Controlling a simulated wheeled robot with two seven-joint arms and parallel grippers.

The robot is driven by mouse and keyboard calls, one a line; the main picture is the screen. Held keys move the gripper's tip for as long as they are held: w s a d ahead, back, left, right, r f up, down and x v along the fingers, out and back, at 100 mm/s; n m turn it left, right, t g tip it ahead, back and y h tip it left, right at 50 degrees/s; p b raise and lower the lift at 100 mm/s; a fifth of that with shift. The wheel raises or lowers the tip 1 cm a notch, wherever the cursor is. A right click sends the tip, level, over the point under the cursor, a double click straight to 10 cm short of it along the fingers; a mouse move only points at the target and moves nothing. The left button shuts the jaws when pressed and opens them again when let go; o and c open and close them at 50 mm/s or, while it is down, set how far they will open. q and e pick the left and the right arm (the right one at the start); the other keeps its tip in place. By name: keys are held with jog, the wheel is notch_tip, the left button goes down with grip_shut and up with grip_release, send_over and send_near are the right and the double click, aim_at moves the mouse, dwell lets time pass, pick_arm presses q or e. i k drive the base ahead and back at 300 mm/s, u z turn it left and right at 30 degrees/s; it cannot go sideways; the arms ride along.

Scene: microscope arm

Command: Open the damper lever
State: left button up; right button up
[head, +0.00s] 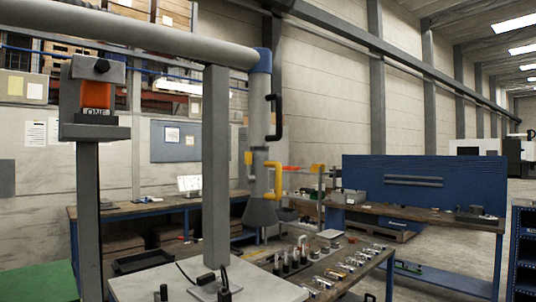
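A grey extraction duct (140,38) crosses the upper left and turns down at a blue elbow (262,61). Its hanging pipe (259,110) carries a black handle (277,118) on its right side and ends in a flared grey hood (258,211). A yellow bent lever (279,181), which looks like the damper lever, sits on the lower pipe just above the hood. Its exact angle is hard to tell at this size. Neither of my grippers shows in the head view.
A grey post (216,165) stands on a pale bench (200,281) left of the hood. A workbench with tools (348,264) is at lower right, with a blue-backed bench (420,183) behind. An orange-and-grey device (97,96) tops a post at left.

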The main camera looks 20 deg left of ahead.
aim_at(249, 179)
jog(key=u, duration=0.6)
jog(key=i, duration=1.05)
jog(key=u, duration=1.05)
